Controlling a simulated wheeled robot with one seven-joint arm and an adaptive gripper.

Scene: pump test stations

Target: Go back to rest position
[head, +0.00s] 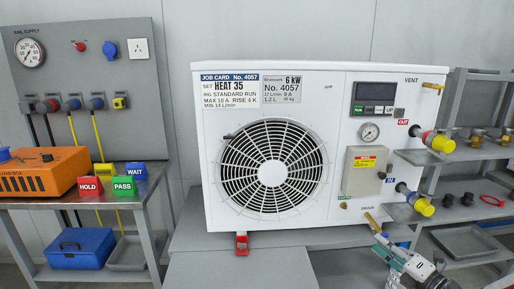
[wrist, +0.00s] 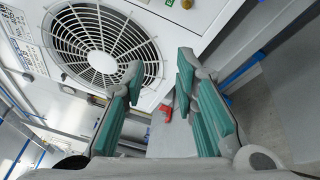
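My gripper (head: 400,262) shows at the lower right of the head view, in front of the stand and below the drain end of the white heat pump unit (head: 230,180). In the wrist view my gripper (wrist: 160,85) has its two green-padded fingers spread wide apart, with nothing between the pads. The fan grille (wrist: 95,45) of the unit lies beyond the fingers. A red foot clamp (wrist: 167,112) shows past the gap between them. The fingers appear apart from the unit.
A bench at left holds an orange load box (head: 40,172) and several coloured blocks, including a green PASS block (head: 123,186). A blue toolbox (head: 80,248) sits below. Yellow-capped fittings (head: 437,141) stick out at the unit's right. Shelves (head: 480,150) with small parts stand at right.

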